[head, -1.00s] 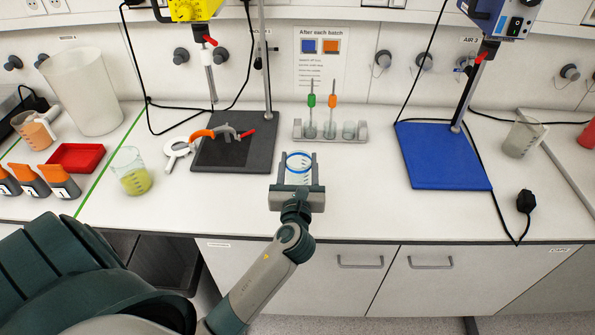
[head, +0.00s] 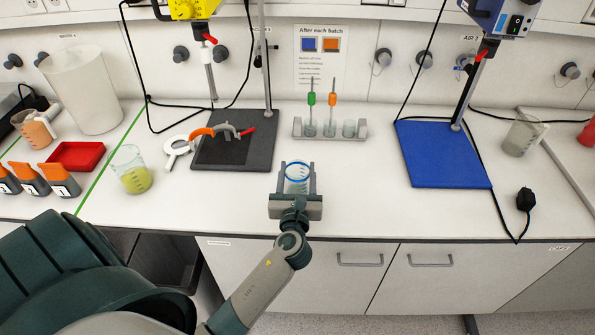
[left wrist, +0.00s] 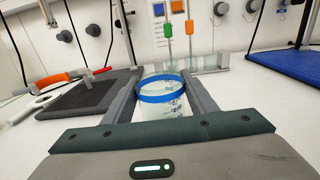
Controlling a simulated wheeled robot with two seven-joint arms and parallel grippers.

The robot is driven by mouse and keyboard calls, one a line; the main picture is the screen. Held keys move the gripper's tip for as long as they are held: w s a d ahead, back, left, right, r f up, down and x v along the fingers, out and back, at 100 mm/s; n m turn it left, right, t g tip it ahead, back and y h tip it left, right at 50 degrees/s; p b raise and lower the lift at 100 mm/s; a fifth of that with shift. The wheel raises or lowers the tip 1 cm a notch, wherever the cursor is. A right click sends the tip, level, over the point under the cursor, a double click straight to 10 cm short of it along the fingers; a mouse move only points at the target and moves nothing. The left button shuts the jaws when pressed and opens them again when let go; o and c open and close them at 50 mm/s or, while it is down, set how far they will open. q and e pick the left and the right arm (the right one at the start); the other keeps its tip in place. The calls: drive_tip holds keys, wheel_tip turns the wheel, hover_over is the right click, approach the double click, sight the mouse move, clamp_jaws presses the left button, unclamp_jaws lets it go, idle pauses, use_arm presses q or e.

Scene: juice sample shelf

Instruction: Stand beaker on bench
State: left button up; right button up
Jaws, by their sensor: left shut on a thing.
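A clear beaker with a blue band near its rim (head: 298,177) is between the fingers of my left gripper (head: 298,180), which is shut on it near the middle front of the white bench (head: 360,205). The beaker also shows in the left wrist view (left wrist: 162,97), upright between the two grey fingers, with dark marks on its wall. Its lower part is hidden by my gripper, so I cannot tell whether its base touches the bench. My right gripper is not in view.
A dark stand base (head: 235,155) with clamps lies behind left, a rack with green and orange stirrers (head: 330,130) behind, and a blue stand base (head: 440,155) to the right. A beaker of yellow liquid (head: 132,172) stands left. Bench right of my gripper is clear.

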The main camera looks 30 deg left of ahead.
use_arm(q)
drive_tip(key=shift+f, duration=0.15)
drive_tip(key=o, duration=1.1)
drive_tip(key=shift+r, duration=0.2)
drive_tip(key=shift+s+d+f, duration=0.15)
drive_tip(key=shift+s+d, duration=0.15)
drive_tip(key=shift+s, duration=0.15)
drive_tip(key=b+v, duration=0.3)
drive_tip(key=v, duration=0.6)
drive_tip(key=shift+s, duration=0.2)
drive_tip(key=shift+v, duration=0.85)
